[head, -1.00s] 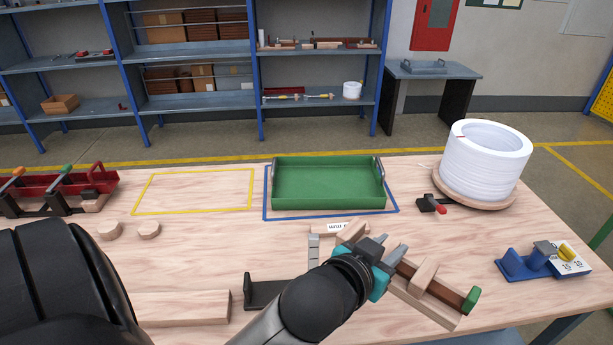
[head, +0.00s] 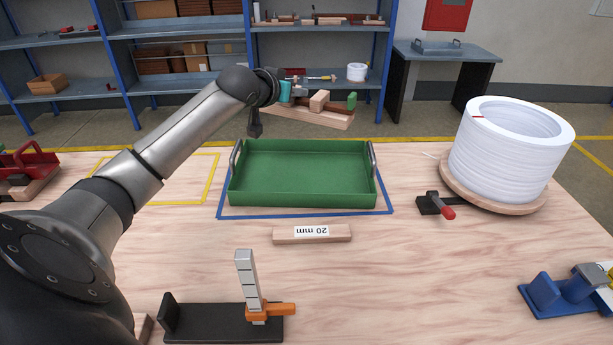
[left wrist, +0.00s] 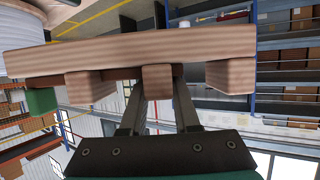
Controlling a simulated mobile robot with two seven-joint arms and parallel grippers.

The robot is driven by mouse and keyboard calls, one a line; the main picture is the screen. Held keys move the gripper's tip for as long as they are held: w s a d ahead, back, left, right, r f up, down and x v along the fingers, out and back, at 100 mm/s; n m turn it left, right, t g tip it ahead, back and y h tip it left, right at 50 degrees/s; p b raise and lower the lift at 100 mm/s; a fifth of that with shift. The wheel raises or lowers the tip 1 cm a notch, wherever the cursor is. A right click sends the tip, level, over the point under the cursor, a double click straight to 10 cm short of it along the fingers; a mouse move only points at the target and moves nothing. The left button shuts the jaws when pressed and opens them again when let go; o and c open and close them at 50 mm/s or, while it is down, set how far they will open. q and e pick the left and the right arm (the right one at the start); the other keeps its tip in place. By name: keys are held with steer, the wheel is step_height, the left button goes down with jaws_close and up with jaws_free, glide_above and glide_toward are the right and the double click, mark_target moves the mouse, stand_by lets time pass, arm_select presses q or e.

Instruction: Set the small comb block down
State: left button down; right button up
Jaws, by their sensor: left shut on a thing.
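The small comb block (head: 318,119) is a pale wooden bar with several wooden teeth, and a brown rod with a green end lies along it. My left gripper (head: 296,95) is shut on it and holds it in the air, appearing above the far edge of the green tray (head: 234,196) in the head view. In the left wrist view the comb block (left wrist: 130,52) spans the picture, and the fingers of my left gripper (left wrist: 158,85) meet it at the middle tooth. My right gripper is not in view.
The green tray stands empty inside a blue outline. A wooden block marked 20 mm (head: 312,234) lies in front. A black gauge stand with orange slider (head: 268,309) is nearer. A yellow outline (head: 212,180) is bare.

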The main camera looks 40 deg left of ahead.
arm_select(q)
steer(key=shift+a+f, duration=0.15)
steer(key=shift+a, duration=0.1)
steer(key=shift+d+f+b, duration=0.1)
steer(key=shift+f+b, duration=3.05)
steer(key=shift+f, duration=4.9)
step_height(320, 180, down, 3)
steer(key=shift+r+b, duration=0.15)
steer(key=shift+b, duration=0.5)
steer(key=shift+f, duration=0.25)
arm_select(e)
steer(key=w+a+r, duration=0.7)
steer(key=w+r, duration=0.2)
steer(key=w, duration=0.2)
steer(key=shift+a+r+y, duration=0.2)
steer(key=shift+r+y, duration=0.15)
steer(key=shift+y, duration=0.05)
arm_select(q)
steer(key=shift+f, duration=0.1)
steer(key=c, duration=0.6)
jaws_free()
steer(key=shift+c, duration=0.2)
